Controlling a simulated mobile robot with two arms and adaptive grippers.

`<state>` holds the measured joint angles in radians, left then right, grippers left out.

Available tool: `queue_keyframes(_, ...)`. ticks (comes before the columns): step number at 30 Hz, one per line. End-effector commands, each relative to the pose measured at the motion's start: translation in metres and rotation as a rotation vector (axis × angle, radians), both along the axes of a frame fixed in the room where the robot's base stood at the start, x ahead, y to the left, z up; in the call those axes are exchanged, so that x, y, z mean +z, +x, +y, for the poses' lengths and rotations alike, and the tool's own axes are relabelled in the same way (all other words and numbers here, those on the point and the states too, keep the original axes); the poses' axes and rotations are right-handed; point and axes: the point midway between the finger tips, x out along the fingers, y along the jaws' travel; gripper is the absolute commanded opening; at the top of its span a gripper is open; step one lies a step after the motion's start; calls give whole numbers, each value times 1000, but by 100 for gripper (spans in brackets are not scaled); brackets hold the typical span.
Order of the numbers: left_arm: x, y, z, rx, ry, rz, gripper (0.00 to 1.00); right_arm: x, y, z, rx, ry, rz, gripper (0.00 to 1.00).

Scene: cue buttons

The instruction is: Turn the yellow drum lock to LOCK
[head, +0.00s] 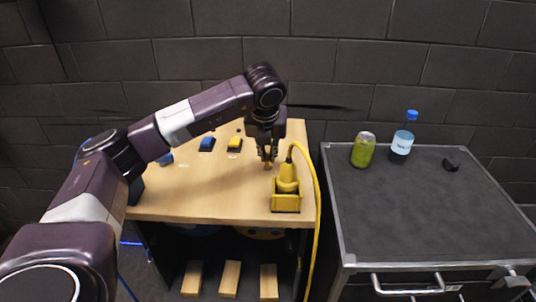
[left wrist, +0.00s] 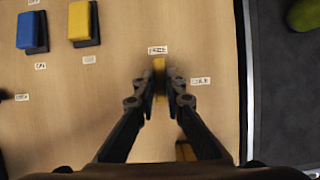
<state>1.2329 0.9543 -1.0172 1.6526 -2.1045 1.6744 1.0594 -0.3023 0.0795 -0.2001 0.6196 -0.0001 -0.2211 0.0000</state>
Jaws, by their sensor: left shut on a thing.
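The yellow drum lock (left wrist: 159,66) stands on the wooden board between the fingers of my left gripper (left wrist: 160,92) in the left wrist view. The fingers are shut on it, one on each side, and cover much of it. A small white label (left wrist: 158,50) lies just beyond the lock and another label (left wrist: 200,81) lies to its right; their print is too blurred to read surely. In the head view my left gripper (head: 268,160) points down at the table's right part and hides the lock. My right gripper is not in view.
Blue (head: 207,144) and yellow (head: 235,144) buttons sit on the wooden table (head: 200,190). A yellow tool in a holder (head: 286,203) with a yellow cable stands close by at the front right. A dark cabinet (head: 430,215) bears a green can (head: 363,150) and a bottle (head: 402,143).

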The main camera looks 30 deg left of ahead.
Motion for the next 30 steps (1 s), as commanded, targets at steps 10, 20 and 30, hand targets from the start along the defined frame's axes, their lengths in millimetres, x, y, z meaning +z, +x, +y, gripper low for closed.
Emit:
queue_keyframes(10, -2, 0, 1, -229, -3, -2, 0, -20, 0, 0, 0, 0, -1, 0)
queue_keyframes(20, 0, 0, 0, -541, -4, -2, 0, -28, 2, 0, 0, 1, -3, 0)
queue_keyframes(30, 3, 1, 0, -864, -4, -3, 0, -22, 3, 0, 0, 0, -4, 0)
